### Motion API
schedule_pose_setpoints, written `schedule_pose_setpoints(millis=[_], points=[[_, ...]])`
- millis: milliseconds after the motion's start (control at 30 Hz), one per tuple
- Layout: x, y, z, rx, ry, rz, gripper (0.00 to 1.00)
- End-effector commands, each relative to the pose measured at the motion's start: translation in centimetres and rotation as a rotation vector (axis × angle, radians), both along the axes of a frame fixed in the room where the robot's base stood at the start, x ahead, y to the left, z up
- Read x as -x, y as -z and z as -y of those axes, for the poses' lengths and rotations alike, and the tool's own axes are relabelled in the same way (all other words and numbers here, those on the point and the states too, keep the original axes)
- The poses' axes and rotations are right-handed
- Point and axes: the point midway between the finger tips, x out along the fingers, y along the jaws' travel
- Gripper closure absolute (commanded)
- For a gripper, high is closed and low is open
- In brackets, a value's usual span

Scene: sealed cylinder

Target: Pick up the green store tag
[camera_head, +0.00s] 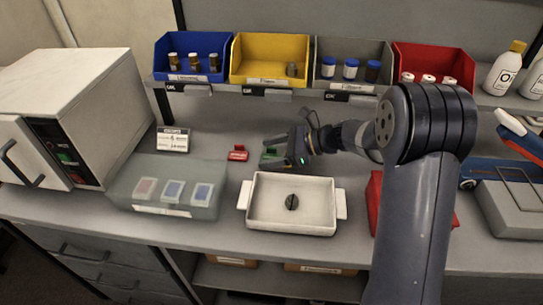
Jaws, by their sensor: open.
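A small green tag (269,154) lies on the grey counter behind the white tray, partly hidden by my gripper. My gripper (268,151) reaches in from the right with its fingers pointing left. It is open, and its fingers are at or just above the green tag. I cannot tell whether they touch it. A similar red tag (238,153) lies a little to the left, clear of the fingers.
A white tray (262,226) holding a dark round object (292,202) stands in front. A grey translucent case (140,185) and a small sign (173,140) are left. Blue (218,45), yellow (240,48), grey (324,52) and red (436,57) bins line the shelf behind.

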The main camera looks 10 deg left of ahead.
Motion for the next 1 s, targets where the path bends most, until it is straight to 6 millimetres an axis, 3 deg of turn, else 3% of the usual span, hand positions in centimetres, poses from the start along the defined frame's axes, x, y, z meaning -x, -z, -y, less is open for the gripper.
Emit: schedule_pose_setpoints(millis=[100,667,1000], points=[[0.1,0.35,0.05,0.003,-0.001,-0.006,0.34],[0.17,0.55,0.12,0.007,0.0,-0.009,0.8],[0.18,0.29,0.13,0.008,-0.001,-0.01,0.81]])
